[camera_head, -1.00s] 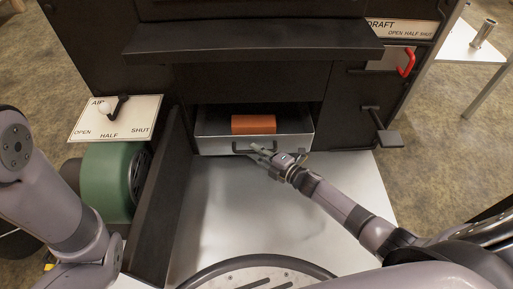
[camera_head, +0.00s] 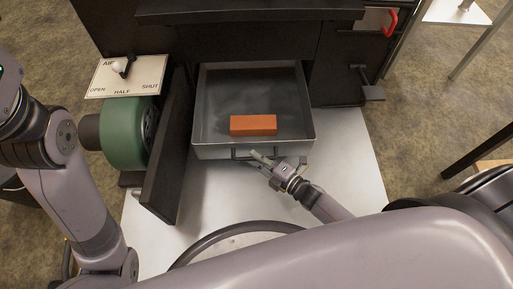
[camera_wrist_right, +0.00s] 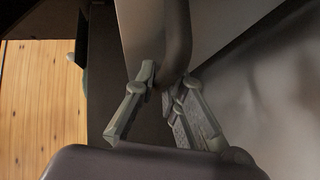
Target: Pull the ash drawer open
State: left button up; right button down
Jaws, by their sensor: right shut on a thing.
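The ash drawer (camera_head: 215,100) is a grey metal tray that stands well out of the dark stove front. An orange-red brick (camera_head: 253,125) lies inside it, near its front wall. My right gripper (camera_head: 262,159) is at the drawer's front handle, shut on it. In the right wrist view the two fingers (camera_wrist_right: 165,88) close around the dark handle bar (camera_wrist_right: 172,45). My left arm shows at the left, but its gripper is out of view.
An open dark door (camera_head: 167,150) stands left of the drawer, beside a green blower (camera_head: 122,135) and an air-lever plate (camera_head: 125,78). A red handle (camera_head: 391,22) and a dark latch (camera_head: 370,88) are on the right. Pale floor plate (camera_head: 345,150) lies right of the drawer.

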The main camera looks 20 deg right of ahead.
jog(key=shift+s+a+r, duration=0.1)
jog(key=shift+s+r, duration=0.05)
jog(key=shift+r, duration=0.1)
jog(key=c, duration=1.9)
grip_release()
jog(key=shift+o, duration=1.2)
jog(key=shift+s+f, duration=0.1)
jog(key=shift+f, duration=0.05)
